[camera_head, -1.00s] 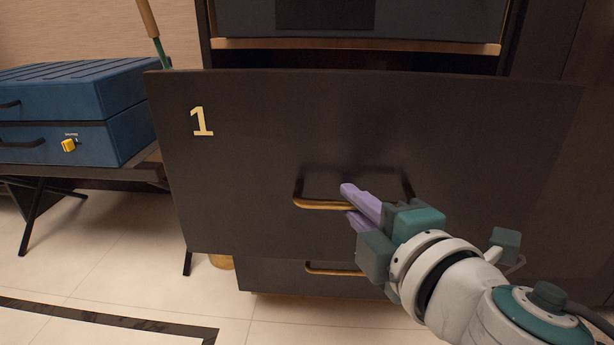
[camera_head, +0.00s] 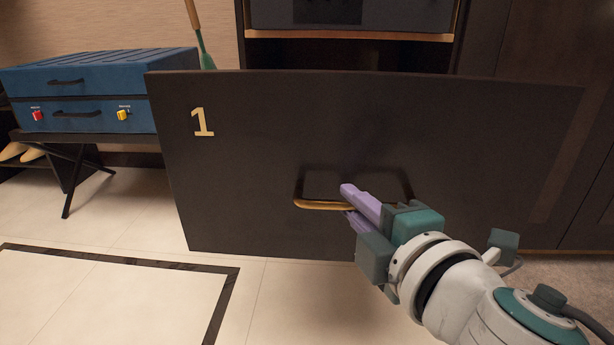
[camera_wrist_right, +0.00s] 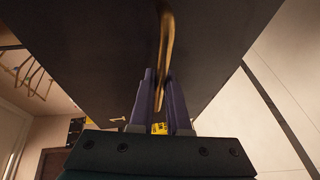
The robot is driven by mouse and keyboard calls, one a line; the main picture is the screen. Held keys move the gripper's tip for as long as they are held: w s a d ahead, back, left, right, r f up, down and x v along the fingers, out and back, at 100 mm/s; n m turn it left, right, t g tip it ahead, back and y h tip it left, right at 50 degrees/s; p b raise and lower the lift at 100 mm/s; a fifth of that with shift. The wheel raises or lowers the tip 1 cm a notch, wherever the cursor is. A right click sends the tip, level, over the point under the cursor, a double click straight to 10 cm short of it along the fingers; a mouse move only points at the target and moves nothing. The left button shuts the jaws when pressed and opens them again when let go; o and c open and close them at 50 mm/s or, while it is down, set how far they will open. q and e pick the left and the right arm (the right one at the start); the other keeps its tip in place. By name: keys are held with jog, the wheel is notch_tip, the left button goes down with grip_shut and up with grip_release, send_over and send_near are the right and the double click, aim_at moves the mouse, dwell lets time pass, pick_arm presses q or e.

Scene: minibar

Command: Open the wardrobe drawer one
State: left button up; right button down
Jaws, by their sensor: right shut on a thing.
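The drawer marked 1 (camera_head: 260,160) has a wide dark front and stands pulled out from the wardrobe (camera_head: 478,40). Its brass handle (camera_head: 318,205) sits right of the number, low on the front. My right gripper (camera_head: 352,204) is shut on the handle from the right, its purple fingers on either side of the bar. In the right wrist view the handle (camera_wrist_right: 165,50) runs between the two fingers (camera_wrist_right: 161,100). The inside of the drawer is hidden behind its front. My left gripper is not in view.
A blue suitcase (camera_head: 95,85) lies on a dark folding rack (camera_head: 75,165) at the left. A green-and-wood handled object (camera_head: 200,40) stands behind the drawer's left corner. Tiled floor (camera_head: 110,300) with a dark border strip is clear at the front left.

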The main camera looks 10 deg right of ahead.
jog(key=shift+s+a, duration=0.1)
jog(key=shift+s, duration=0.15)
jog(key=c, duration=0.9)
grip_release()
jog(key=shift+w, duration=0.1)
jog(key=shift+p+v, duration=0.8)
jog(key=shift+v, duration=4.2)
